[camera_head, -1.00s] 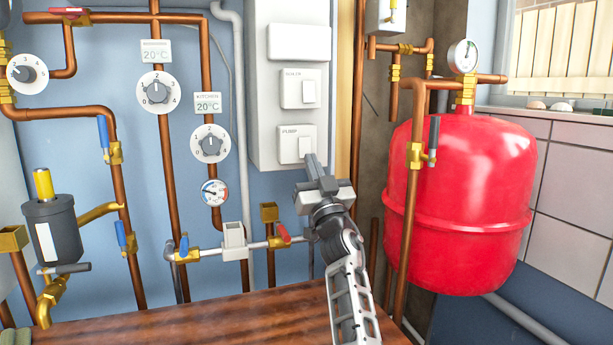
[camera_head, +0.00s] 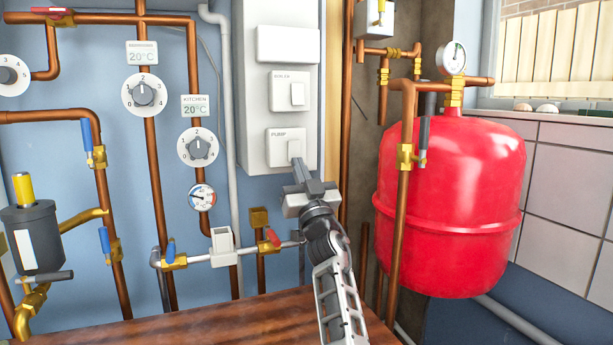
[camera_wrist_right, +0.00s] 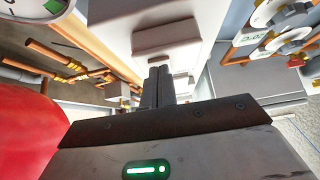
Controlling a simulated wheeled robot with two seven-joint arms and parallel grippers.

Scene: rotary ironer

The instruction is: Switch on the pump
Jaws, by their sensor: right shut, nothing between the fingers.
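The pump switch (camera_head: 294,148) is a white rocker on a square plate labelled PUMP, low on the white switch box (camera_head: 252,95). My right gripper (camera_head: 298,166) is shut and empty, with its fingertips at the lower part of the rocker. The tips overlap the rocker's lower edge, and I cannot tell whether they touch it. In the right wrist view, the closed fingers (camera_wrist_right: 158,78) point at the box, and they partly hide the switch. The rocker's position is not clear. My left gripper is not in view.
The boiler switch (camera_head: 297,94) is above the pump switch. A red tank (camera_head: 460,200) stands at the right behind a copper pipe with a valve. A red-handled valve (camera_head: 272,238) is just left of my right gripper. A wooden surface (camera_head: 220,325) lies below.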

